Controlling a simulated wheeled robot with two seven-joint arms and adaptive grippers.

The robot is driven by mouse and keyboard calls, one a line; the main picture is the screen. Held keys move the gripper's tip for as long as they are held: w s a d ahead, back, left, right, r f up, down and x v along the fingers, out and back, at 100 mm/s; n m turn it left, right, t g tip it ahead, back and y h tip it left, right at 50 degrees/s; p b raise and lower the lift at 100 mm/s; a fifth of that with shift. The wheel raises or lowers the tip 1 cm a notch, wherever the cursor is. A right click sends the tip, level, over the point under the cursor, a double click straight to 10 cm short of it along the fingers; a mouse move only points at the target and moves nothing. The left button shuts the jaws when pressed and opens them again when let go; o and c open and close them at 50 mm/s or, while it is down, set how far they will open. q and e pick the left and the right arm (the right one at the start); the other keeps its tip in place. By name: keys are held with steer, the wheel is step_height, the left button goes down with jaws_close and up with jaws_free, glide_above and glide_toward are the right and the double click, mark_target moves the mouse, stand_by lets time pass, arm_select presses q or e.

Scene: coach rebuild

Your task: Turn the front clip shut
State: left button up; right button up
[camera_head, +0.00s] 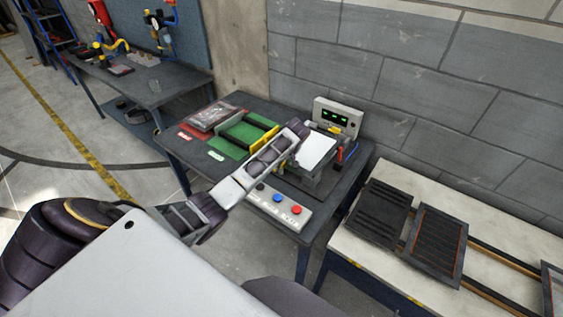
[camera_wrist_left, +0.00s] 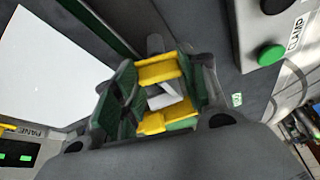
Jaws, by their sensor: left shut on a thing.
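My left gripper (camera_head: 298,140) reaches in from the lower left to the near side of the fixture on the dark bench. In the left wrist view its jaws (camera_wrist_left: 162,97) are shut on a small pale piece, which I take for the front clip (camera_wrist_left: 166,101). The jaws hide most of it, so I cannot tell its exact angle. A white pane (camera_head: 318,149) lies flat in the fixture, just beyond the gripper. It also shows at the upper left of the left wrist view (camera_wrist_left: 50,68). My right gripper is not in view.
A grey box with green lights (camera_head: 337,116) stands behind the fixture. A button panel (camera_head: 277,208) with blue and red buttons is in front. A green rack with yellow bars (camera_head: 240,137) is to the left. A pale table (camera_head: 378,250) with dark panels stands to the right.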

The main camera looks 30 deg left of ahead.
arm_select(q)
steer(key=shift+w+n+g, duration=0.1)
steer(key=shift+n+g, duration=0.5)
steer(key=shift+n, duration=1)
steer(key=o, duration=1)
steer(key=shift+w+v, duration=0.2)
steer(key=shift+v, duration=5.8)
steer(key=shift+s+d+f, duration=0.1)
steer(key=shift+s, duration=0.1)
